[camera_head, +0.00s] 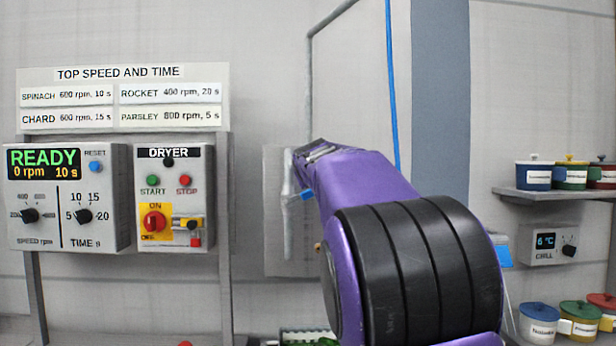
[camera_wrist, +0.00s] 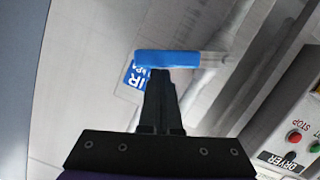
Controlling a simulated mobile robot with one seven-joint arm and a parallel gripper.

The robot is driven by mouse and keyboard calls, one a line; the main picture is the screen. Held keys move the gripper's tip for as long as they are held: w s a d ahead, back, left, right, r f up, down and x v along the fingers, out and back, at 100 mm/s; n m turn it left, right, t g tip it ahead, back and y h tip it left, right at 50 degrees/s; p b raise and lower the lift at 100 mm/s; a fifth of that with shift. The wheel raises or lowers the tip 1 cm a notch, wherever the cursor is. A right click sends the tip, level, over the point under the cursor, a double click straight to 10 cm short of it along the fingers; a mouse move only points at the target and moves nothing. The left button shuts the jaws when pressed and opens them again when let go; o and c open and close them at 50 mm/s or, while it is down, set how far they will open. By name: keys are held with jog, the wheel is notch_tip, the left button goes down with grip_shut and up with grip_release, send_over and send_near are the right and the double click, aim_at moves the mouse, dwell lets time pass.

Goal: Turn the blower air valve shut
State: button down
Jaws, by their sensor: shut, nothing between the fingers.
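The blower air valve's blue handle (camera_wrist: 180,59) lies straight across the wrist view, just beyond my fingertips, with a grey metal end at its right. A small blue piece of it (camera_head: 307,194) shows in the head view at the edge of my purple arm; the rest is hidden. My gripper (camera_wrist: 160,76) is shut, its fingers together and pointing at the handle's left half. Whether the fingertips touch the handle, I cannot tell. In the head view my arm hides the gripper. A blue air label (camera_wrist: 135,80) sits behind the handle.
The dryer box (camera_head: 176,198) and the speed and time panel (camera_head: 68,200) stand to the left. A grey pipe (camera_head: 308,90) and a blue hose (camera_head: 391,80) run up the wall. Lidded pots on a shelf (camera_head: 555,194) and a chill unit (camera_head: 545,243) are at the right.

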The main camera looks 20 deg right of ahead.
jog(key=shift+s+d+f+m+y+b, duration=0.1)
jog(key=shift+d+f+m+y+b, duration=0.05)
jog(key=shift+d+f+m, duration=0.35)
jog(key=shift+d+f+m+y+b, duration=0.2)
jog(key=shift+f+m, duration=0.1)
jog(key=shift+f, duration=0.3)
jog(key=shift+d+f, duration=0.1)
jog(key=shift+f, duration=0.05)
jog(key=s+a+r, duration=0.2)
jog(key=s+r, duration=0.4)
jog(key=s, duration=0.3)
jog(key=shift+s+a+r, duration=0.2)
jog(key=shift+s+a, duration=0.05)
jog(key=shift+a, duration=0.05)
